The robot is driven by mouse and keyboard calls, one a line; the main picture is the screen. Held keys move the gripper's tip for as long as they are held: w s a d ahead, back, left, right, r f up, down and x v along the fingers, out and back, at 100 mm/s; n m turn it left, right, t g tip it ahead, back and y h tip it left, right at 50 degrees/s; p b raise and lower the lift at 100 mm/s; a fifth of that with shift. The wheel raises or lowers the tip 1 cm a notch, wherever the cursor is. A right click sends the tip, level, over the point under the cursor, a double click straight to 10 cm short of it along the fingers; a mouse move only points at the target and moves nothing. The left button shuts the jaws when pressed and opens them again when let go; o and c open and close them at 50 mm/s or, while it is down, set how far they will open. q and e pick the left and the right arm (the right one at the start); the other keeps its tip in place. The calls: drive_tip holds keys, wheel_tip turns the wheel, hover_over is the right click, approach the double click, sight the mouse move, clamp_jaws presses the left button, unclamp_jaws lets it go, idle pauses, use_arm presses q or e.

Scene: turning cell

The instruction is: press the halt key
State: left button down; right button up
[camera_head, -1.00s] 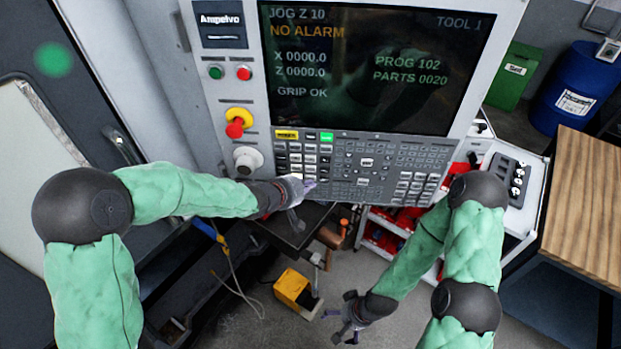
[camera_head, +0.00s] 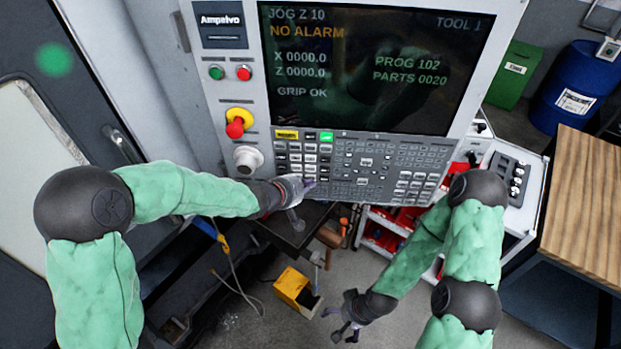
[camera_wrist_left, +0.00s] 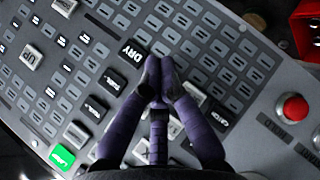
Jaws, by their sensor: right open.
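The halt key's label cannot be read in any view, so I cannot tell which key it is. The control panel's keypad (camera_head: 365,165) lies below the screen, and its rows of white and grey keys fill much of the left wrist view (camera_wrist_left: 215,45). My left gripper (camera_head: 311,184) is at the keypad's lower left; in the left wrist view its purple fingertips (camera_wrist_left: 160,65) are together, empty, over or against the keys beside a dark key marked DRY (camera_wrist_left: 133,52). I cannot tell whether they touch. My right gripper (camera_head: 342,322) is open and empty, low over the floor.
The screen (camera_head: 370,65) reads NO ALARM. Left of it are a green button (camera_head: 216,73), a red button (camera_head: 244,73), a red mushroom button (camera_head: 235,129) and a white knob (camera_head: 248,160). A tool cart (camera_head: 520,205) stands at right, a yellow box (camera_head: 292,286) below.

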use_arm(q)
drive_tip(key=shift+s, duration=0.5)
drive_tip(key=shift+s+a+b, duration=0.15)
drive_tip(key=shift+s+b, duration=0.15)
drive_tip(key=shift+s, duration=0.95)
drive_tip(key=shift+s+a+b, duration=0.15)
drive_tip(key=shift+s+b, duration=0.1)
drive_tip(key=shift+s, duration=1)
drive_tip(key=shift+f, duration=0.1)
drive_tip(key=s+a+f+g+y+b, duration=0.15)
drive_tip(key=f+b, duration=0.25)
drive_tip(key=f, duration=0.6)
drive_tip(key=s+a+f+g+b, duration=0.15)
drive_tip(key=f+b, duration=0.25)
drive_tip(key=f, duration=0.5)
drive_tip(key=s+a+f+m+g+b, duration=0.1)
drive_tip(key=s+f+b, duration=0.4)
drive_tip(key=f, duration=0.6)
drive_tip(key=s+a+f+m+g+y+b, duration=0.1)
drive_tip(key=s+a+f+g+b, duration=0.1)
drive_tip(key=s+f+b, duration=0.3)
drive_tip(key=s+a+f+m+g+y+b, duration=0.1)
drive_tip(key=s+f+b, duration=0.4)
drive_tip(key=f, duration=1.4)
drive_tip(key=s+a+m+g, duration=0.1)
drive_tip(key=s+a, duration=0.1)
drive_tip(key=s, duration=0.2)
drive_tip(key=shift+s, duration=0.35)
